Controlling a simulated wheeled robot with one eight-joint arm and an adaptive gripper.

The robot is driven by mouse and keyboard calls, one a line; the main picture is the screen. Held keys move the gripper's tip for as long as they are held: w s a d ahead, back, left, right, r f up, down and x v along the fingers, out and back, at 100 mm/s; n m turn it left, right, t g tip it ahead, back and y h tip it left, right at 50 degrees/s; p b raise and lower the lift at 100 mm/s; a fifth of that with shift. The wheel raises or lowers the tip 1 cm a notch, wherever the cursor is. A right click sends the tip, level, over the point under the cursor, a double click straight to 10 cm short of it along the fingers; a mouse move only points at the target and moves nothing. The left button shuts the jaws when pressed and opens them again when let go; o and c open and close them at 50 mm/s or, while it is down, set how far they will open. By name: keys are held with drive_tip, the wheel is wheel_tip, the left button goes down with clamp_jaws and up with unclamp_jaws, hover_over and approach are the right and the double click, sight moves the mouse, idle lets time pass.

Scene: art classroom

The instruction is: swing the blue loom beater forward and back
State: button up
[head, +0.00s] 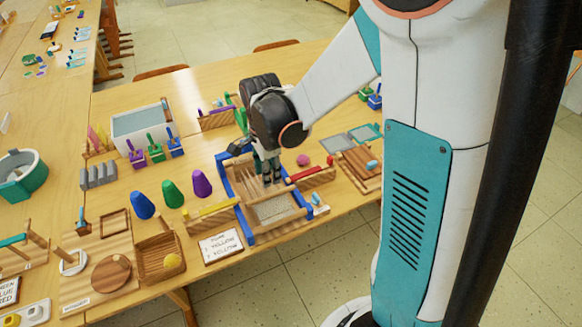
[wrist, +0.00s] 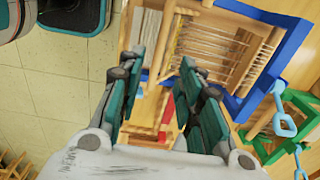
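The loom with the blue frame (head: 250,239) stands on the table in the head view; its blue frame (wrist: 292,45) also shows at the upper right of the wrist view. A wooden crossbar (head: 277,221), apparently part of the beater, lies across the loom's front half above the pale woven area. My gripper (head: 268,172) points down over the loom's back half. In the wrist view my gripper (wrist: 161,62) has its two teal fingers apart, with a light wooden bar (wrist: 168,45) showing between the tips. I cannot tell whether either finger touches the wood.
Blue, green and purple cones (head: 172,194) stand left of the loom. A rack with a red bar (head: 312,172) is close on its right, a yellow-bar rack (head: 212,211) on its left. A sign card (head: 221,246) lies near the front edge.

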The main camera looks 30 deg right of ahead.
drive_tip(key=s+d+r+n+t+b, duration=0.2)
drive_tip(key=s+r+n+t+b, duration=0.2)
drive_tip(key=s+n, duration=0.5)
drive_tip(key=shift+s+d+r+n+b, duration=0.15)
drive_tip(key=shift+s+r+n+b, duration=0.35)
drive_tip(key=shift+r+b, duration=1)
drive_tip(key=shift+w+r+p, duration=0.15)
drive_tip(key=shift+r+p, duration=0.2)
drive_tip(key=shift+p, duration=0.05)
drive_tip(key=s+r+n+t, duration=0.2)
drive_tip(key=s+n+t, duration=0.1)
drive_tip(key=s+n, duration=0.3)
drive_tip(key=shift+s+r+n, duration=0.2)
drive_tip(key=shift+n, duration=0.7)
